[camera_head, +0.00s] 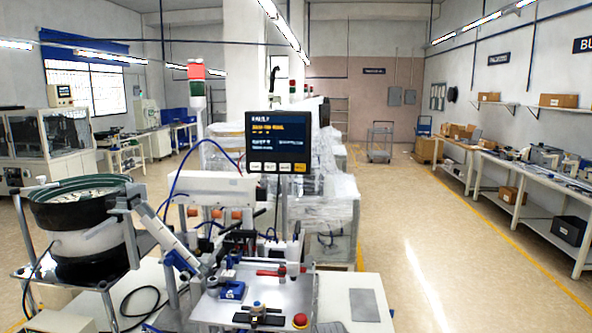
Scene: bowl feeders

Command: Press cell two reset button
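A workstation stands ahead of me with a metal work plate (333,283). A red round button (300,320) sits near the plate's front right corner. Above the plate a dark screen panel (278,138) shows text too small to read. Along its lower edge is a row of small pale keys (263,167) and one yellow key (299,167). I cannot read any label, so I cannot tell which of these is the cell two reset button. I cannot make out my gripper in this view.
A green-rimmed bowl feeder (84,205) stands left of the plate, with a slanted track (165,232) leading toward it. A red-topped signal tower (197,85) rises behind. Wrapped goods (335,190) stand beyond the panel. The aisle floor (430,240) right is clear, before a long bench (525,195).

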